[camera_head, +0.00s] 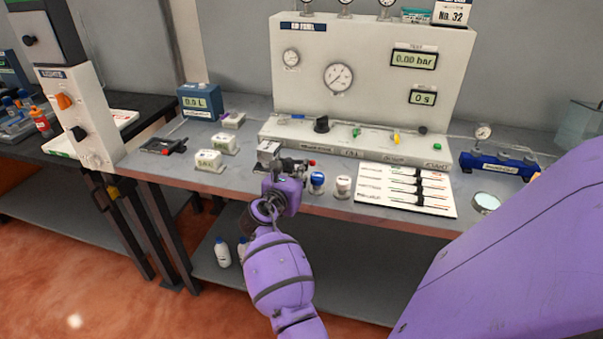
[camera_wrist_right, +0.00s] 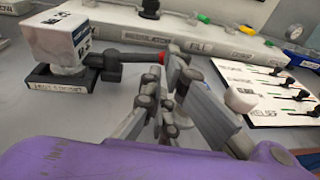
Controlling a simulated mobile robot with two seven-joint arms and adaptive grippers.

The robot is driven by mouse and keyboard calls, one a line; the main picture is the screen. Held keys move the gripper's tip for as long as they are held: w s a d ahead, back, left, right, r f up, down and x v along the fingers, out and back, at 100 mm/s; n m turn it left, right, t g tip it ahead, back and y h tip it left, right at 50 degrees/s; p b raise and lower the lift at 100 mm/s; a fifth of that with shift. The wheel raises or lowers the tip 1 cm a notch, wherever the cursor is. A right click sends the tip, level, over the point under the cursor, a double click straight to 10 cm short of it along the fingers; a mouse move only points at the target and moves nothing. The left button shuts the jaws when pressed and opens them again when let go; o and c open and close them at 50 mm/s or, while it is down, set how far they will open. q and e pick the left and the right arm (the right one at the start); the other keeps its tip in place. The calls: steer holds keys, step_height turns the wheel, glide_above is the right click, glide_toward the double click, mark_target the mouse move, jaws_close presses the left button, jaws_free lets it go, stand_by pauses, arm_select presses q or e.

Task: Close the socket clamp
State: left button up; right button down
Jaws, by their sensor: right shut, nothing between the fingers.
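The test socket (camera_wrist_right: 60,85) is a black base with a label on its front, and a white block (camera_wrist_right: 82,40) sits on it. In the head view the white block (camera_head: 267,150) shows just beyond my right gripper. The clamp's dark lever (camera_wrist_right: 128,60) sticks out sideways from the block, roughly level, and ends in a red tip (camera_head: 312,162). My right gripper (camera_head: 288,172) is shut and empty. In the wrist view its fingers (camera_wrist_right: 180,85) are beside the red tip; I cannot tell whether they touch it. My left gripper is not in view.
The gauge panel (camera_head: 365,75) stands behind. Two small white boxes (camera_head: 209,160) (camera_head: 223,142) sit left.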

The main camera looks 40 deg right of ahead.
steer(key=v, duration=0.4)
steer(key=shift+s+a, duration=0.15)
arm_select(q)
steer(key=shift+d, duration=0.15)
arm_select(e)
steer(key=v, duration=0.5)
steer(key=shift+s+a, duration=0.1)
steer(key=shift+s, duration=0.35)
